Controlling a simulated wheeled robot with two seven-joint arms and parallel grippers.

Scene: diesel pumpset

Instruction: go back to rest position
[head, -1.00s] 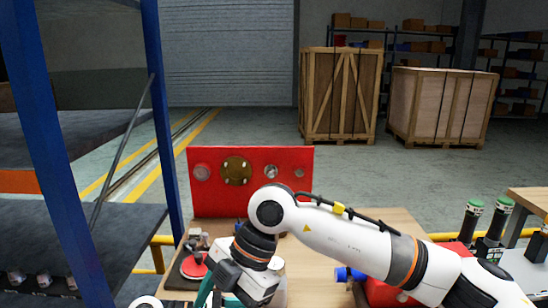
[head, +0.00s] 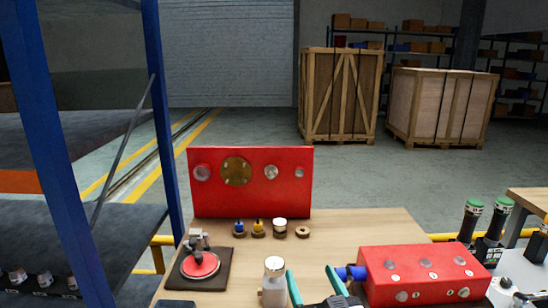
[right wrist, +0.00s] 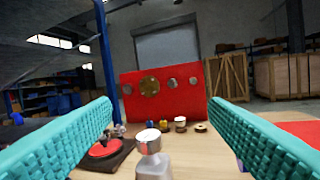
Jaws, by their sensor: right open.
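My right gripper (head: 313,284) is at the bottom of the head view, its two teal fingers spread apart with nothing between them. In the right wrist view its fingers (right wrist: 160,128) frame the table from both sides. A white bottle with a silver cap (head: 274,280) stands upright on the wooden table (head: 350,228), left of the gripper. It also shows in the right wrist view (right wrist: 149,160), beyond and between the open fingers. My left gripper is not in view.
A red panel (head: 250,182) stands at the table's back with small parts in a row before it. A dark board with a red disc (head: 201,264) lies at left. A red block (head: 424,275) with a blue fitting is at right. A blue shelf post (head: 162,120) rises at left.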

